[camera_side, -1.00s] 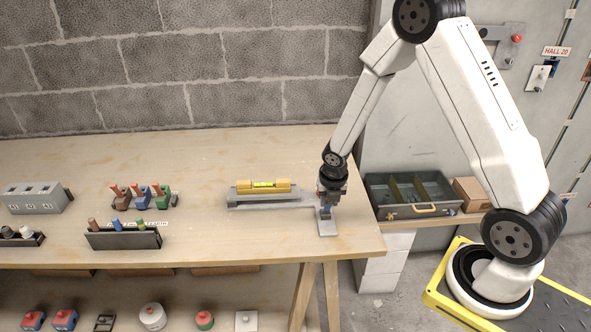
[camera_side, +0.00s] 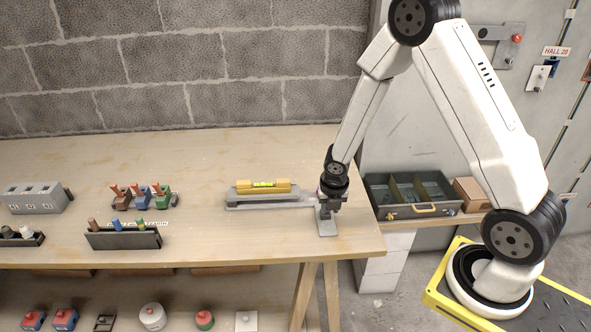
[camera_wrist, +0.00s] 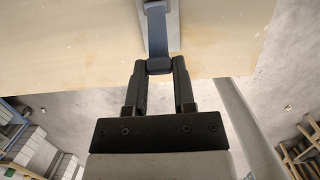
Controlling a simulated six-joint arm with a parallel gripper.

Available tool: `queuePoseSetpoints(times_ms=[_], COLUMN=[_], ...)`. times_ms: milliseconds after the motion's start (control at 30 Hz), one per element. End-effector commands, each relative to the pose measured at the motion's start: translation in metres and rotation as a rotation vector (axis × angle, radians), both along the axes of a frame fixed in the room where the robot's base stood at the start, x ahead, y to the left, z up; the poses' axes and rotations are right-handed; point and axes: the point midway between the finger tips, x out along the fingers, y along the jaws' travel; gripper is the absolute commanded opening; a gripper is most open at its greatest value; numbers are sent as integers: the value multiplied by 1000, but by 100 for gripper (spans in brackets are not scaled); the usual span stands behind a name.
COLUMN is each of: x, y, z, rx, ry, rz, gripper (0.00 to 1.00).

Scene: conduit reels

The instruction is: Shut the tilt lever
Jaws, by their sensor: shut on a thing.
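The tilt lever (camera_wrist: 157,35) shows in the wrist view as a blue-grey bar running up from between my fingertips over a grey plate. My gripper (camera_wrist: 159,67) is shut on its near end. In the side view my gripper (camera_side: 326,208) is low at the right end of the tilt fixture, over a grey foot plate (camera_side: 327,229) near the table's right edge. The fixture's grey base (camera_side: 240,206) lies to the left and carries a yellow level (camera_side: 263,186) with a green vial. In the side view my gripper mostly hides the lever.
The wooden table (camera_side: 200,245) is clear in front of the fixture. Left of it stand small coloured blocks (camera_side: 141,197) and a dark rack (camera_side: 124,238). A grey open toolbox (camera_side: 412,196) and a cardboard box (camera_side: 471,193) sit beyond the right edge. A block wall is behind.

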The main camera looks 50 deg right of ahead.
Motion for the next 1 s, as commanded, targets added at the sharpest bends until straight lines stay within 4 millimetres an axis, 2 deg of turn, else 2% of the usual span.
queuePoseSetpoints(times_ms=[1000], x=[-10], y=[8], z=[-15], rx=[1], ry=[5], rz=[-1], gripper=[4])
